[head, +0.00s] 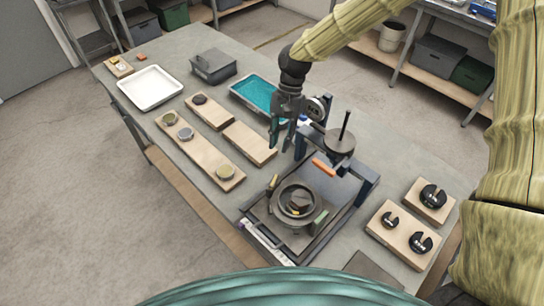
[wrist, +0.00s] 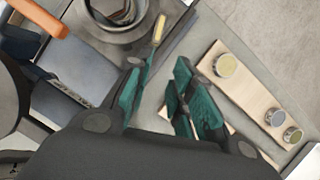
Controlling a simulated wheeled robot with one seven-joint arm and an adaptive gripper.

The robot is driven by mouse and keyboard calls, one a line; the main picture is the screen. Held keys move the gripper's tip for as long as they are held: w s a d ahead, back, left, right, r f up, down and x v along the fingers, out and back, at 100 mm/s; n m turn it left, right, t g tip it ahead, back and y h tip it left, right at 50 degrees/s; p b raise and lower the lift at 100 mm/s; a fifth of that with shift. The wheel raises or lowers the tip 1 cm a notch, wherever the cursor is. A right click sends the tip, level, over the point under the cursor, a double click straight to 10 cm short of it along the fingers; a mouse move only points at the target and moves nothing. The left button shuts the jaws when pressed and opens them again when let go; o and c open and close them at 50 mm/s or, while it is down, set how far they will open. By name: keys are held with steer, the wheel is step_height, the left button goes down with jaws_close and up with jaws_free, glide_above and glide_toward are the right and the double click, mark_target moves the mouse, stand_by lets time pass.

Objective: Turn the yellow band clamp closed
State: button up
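The yellow band clamp handle (head: 272,183) stands at the left of a round dark ring fixture (head: 296,202). In the wrist view the yellow handle (wrist: 158,30) shows just past the fingers, beside the round fixture (wrist: 118,12). Its other parts are too small to tell. My gripper (head: 281,146) hangs over the table behind the fixture, between the wooden boards and the upright frame. Its teal fingers are apart in the wrist view (wrist: 160,78), with nothing between them. It is not touching the yellow handle.
A dark frame (head: 365,185) with a round disc (head: 340,142) and an orange bar (head: 323,167) stands close to the right. Wooden boards (head: 248,143) with small tins lie to the left. Black slotted weights (head: 432,196) sit at the right. Trays are farther back.

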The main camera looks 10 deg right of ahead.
steer(key=p, duration=0.3)
glide_above(276, 175)
steer(key=s+d, duration=0.1)
step_height(276, 175, down, 3)
steer(key=w+f, duration=0.1)
steer(key=f, duration=0.2)
steer(key=w+f+p, duration=0.1)
steer(key=f, duration=0.1)
steer(key=shift+w+a+f, duration=0.15)
steer(key=shift+w+a, duration=0.15)
steer(key=shift+a, duration=0.05)
steer(key=shift+s+f, duration=0.2)
steer(key=shift+s, duration=0.2)
steer(key=shift+s+a+r, duration=0.1)
steer(key=shift+s+r, duration=0.2)
steer(key=shift+s, duration=0.6)
steer(key=shift+w+f, duration=0.15)
steer(key=shift+w, duration=0.1)
steer(key=shift+w+f, duration=0.35)
steer(key=shift+w, duration=0.2)
jaws_close()
steer(key=shift+s+r, duration=0.2)
